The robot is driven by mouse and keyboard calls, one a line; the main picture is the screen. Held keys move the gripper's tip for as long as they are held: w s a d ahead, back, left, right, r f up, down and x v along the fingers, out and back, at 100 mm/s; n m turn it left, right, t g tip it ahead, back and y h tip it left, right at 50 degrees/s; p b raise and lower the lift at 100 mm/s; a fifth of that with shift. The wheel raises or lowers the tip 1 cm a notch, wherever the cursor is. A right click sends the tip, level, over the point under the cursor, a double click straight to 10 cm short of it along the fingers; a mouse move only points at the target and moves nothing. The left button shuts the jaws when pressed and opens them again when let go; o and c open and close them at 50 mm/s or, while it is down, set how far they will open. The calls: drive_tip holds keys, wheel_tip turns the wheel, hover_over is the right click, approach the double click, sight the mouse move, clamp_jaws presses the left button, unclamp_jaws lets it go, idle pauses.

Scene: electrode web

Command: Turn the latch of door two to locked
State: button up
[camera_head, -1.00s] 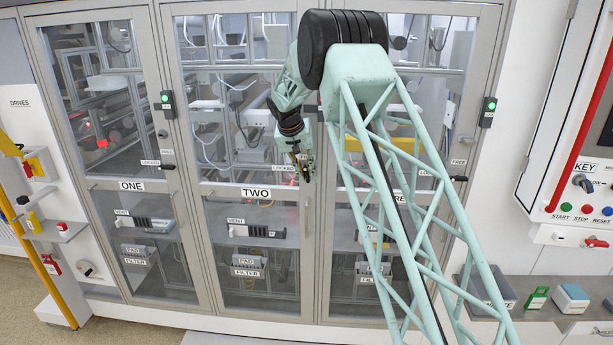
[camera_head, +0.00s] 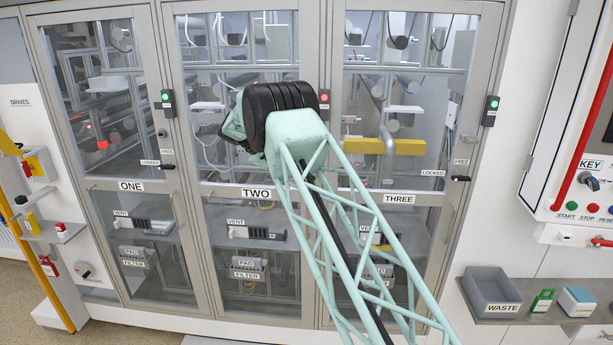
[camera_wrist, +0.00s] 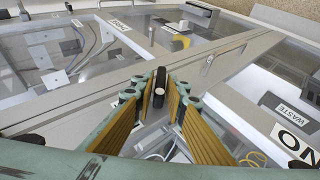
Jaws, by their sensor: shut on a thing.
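Door two (camera_head: 256,193) is the middle glazed door of the cabinet, with its name plate on the crossbar. Its latch and the latch's labels are hidden behind my arm in the head view. In the wrist view, a dark latch handle (camera_wrist: 159,86) with a pale end stands between my gripper's fingertips (camera_wrist: 161,92). My gripper is shut on it. The fingers have tan pads and greenish links. I cannot tell from these frames which way the latch points. A lamp box (camera_head: 324,98) on the post right of door two shows red.
Door one (camera_head: 131,185) and door three (camera_head: 399,199) flank it; their lamps show green. A yellow bar with a grey handle (camera_head: 385,146) is near door three. A waste bin (camera_head: 493,290) stands on the right shelf. My lattice arm covers part of doors two and three.

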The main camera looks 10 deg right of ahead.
drive_tip(key=h+b, duration=0.1)
drive_tip(key=h, duration=0.1)
drive_tip(key=n+h+b, duration=0.1)
drive_tip(key=h, duration=0.1)
drive_tip(key=shift+a+f, duration=0.1)
drive_tip(key=shift+f, duration=0.25)
drive_tip(key=n+h+b, duration=0.1)
drive_tip(key=h, duration=0.1)
drive_tip(key=shift+h, duration=0.3)
drive_tip(key=shift+h+b, duration=0.6)
drive_tip(key=shift+r+n, duration=0.1)
drive_tip(key=shift+n, duration=0.2)
drive_tip(key=o, duration=0.7)
